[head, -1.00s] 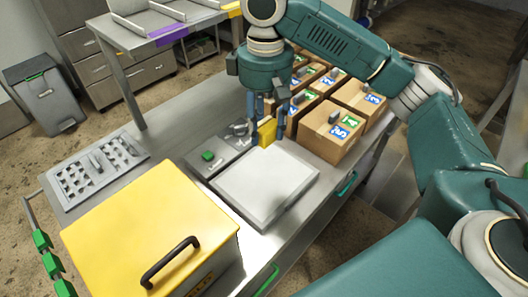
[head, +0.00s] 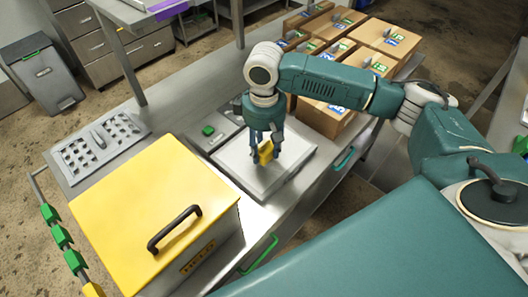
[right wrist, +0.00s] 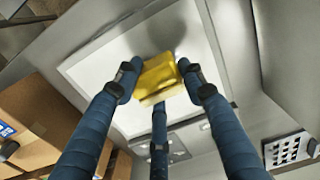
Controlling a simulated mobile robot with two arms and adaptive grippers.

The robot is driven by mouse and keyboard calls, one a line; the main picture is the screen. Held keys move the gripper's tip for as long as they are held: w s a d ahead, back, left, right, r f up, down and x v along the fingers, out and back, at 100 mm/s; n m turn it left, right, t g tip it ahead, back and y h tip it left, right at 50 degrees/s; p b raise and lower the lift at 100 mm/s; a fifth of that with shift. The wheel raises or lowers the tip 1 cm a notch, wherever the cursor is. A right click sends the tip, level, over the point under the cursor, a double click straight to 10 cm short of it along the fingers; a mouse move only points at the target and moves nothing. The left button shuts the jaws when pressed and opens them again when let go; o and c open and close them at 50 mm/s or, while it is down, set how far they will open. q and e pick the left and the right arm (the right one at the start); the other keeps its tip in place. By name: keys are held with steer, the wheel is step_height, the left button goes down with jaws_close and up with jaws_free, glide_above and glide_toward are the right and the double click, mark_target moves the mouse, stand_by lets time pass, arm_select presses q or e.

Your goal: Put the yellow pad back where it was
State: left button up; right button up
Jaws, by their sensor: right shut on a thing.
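My right gripper (head: 264,145) is shut on the yellow pad (head: 266,153), a small yellow block. It points down over the white square plate (head: 240,168) on the steel table. In the right wrist view the yellow pad (right wrist: 160,78) is held between the blue fingers, with the white plate (right wrist: 105,70) behind it. The pad seems to be above the plate; the exact gap is hard to tell. My left gripper is not in view.
A large yellow box (head: 150,195) with a black handle and a HELD label stands front left. A perforated tray (head: 75,163) lies behind it. A green button (head: 208,130) sits beside the plate. Several cardboard boxes (head: 325,118) stand behind and right.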

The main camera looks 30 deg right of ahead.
step_height(320, 180, down, 2)
steer(key=shift+f, duration=0.35)
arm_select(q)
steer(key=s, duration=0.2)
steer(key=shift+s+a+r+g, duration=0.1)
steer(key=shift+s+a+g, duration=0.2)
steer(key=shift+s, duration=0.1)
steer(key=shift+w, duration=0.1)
arm_select(e)
steer(key=o, duration=1.2)
steer(key=shift+f, duration=0.1)
steer(key=shift+c, duration=0.2)
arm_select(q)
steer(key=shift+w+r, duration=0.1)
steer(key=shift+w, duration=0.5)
